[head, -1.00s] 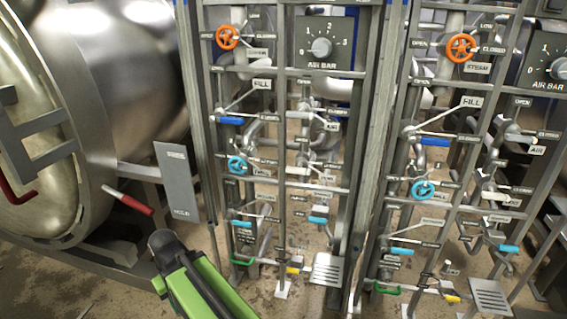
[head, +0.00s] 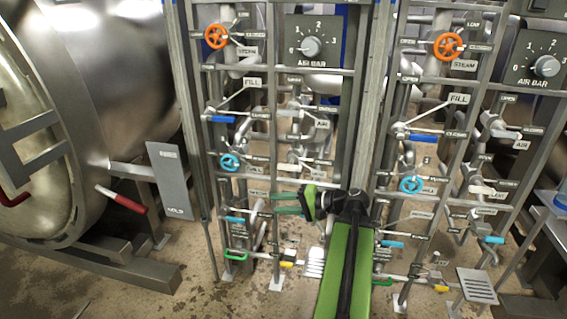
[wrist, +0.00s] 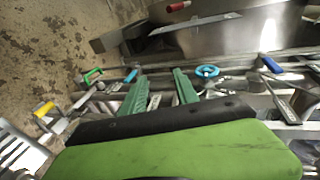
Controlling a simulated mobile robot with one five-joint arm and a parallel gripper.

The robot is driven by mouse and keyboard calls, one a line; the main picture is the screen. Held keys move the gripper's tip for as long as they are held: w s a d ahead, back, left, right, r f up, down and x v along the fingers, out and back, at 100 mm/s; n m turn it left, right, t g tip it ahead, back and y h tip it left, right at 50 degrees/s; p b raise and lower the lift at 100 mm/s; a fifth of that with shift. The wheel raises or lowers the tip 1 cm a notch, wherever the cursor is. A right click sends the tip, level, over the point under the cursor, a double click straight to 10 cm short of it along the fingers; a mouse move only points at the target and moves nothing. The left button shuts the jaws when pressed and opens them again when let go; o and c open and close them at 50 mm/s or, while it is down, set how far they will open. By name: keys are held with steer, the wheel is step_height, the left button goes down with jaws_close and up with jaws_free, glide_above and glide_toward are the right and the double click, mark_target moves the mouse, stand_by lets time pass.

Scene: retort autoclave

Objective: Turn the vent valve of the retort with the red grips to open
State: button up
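The retort (head: 130,70) with red grips (head: 125,200) stands at the left in the head view. One red grip shows at the top of the wrist view (wrist: 178,6). The left valve panel (head: 270,72) stands beside it, with STEAM, FILL and AIR labels legible. I cannot read a vent label, so I cannot tell which handle is the vent valve. My gripper (head: 278,203) is in front of that panel's lower part, fingers pointing left, open and empty. It hides part of the lower right handles. In the wrist view, a blue wheel (wrist: 207,71) lies just beyond the fingertips, right of them.
A similar panel (head: 440,77) stands at the right. The left panel has an orange wheel (head: 215,37), a white lever (head: 290,167), a light-blue lever (head: 236,220), a green handle (head: 236,255) and a yellow handle (head: 286,264). The floor (head: 110,295) at front left is clear.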

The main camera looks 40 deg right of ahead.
mark_target(281, 164)
steer(key=s+d+r+m+t+h, duration=0.3)
steer(key=s+d+r+t, duration=0.2)
steer(key=s+d+r, duration=0.45)
steer(key=w, duration=0.5)
steer(key=w+a+f, duration=0.1)
steer(key=w, duration=1)
steer(key=shift+w+a+f, duration=0.35)
steer(key=shift+w+f, duration=0.05)
steer(key=shift+c, duration=0.2)
jaws_close()
steer(key=shift+d, duration=0.15)
steer(key=shift+r+g+p, duration=0.1)
steer(key=shift+g+p, duration=0.2)
steer(key=shift+p, duration=0.15)
